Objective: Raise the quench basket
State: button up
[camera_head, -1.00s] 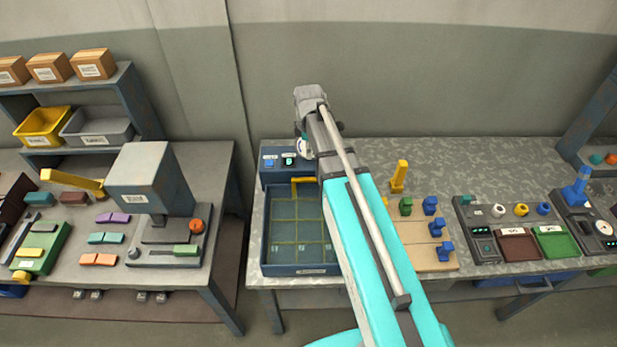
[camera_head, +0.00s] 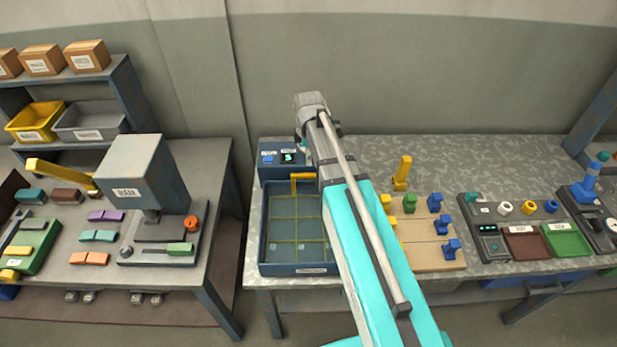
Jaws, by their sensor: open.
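The quench basket is a yellow-lined grid (camera_head: 283,219) sitting low inside a blue tank (camera_head: 265,235) at the left of the middle bench. A yellow handle (camera_head: 303,177) stands at the tank's back edge. A dark blue control box behind the tank carries a blue button (camera_head: 268,161) and a green-lit button (camera_head: 289,157). My arm reaches over the bench, its wrist above the tank's back right. My gripper's fingers are hidden behind the wrist, and I cannot tell how far they are from the handle or buttons. The arm also hides the tank's right side.
Right of my arm stand a wooden board (camera_head: 427,262) with blue and green pieces, and a yellow post (camera_head: 402,173). A station with a red tray (camera_head: 527,246) and a green tray (camera_head: 567,240) stands farther right. The left bench holds a press (camera_head: 145,180). A gap separates the benches.

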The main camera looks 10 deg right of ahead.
aim_at(308, 174)
jog(key=shift+f+b, duration=3.85)
jog(key=shift+f, duration=0.3)
grip_shut()
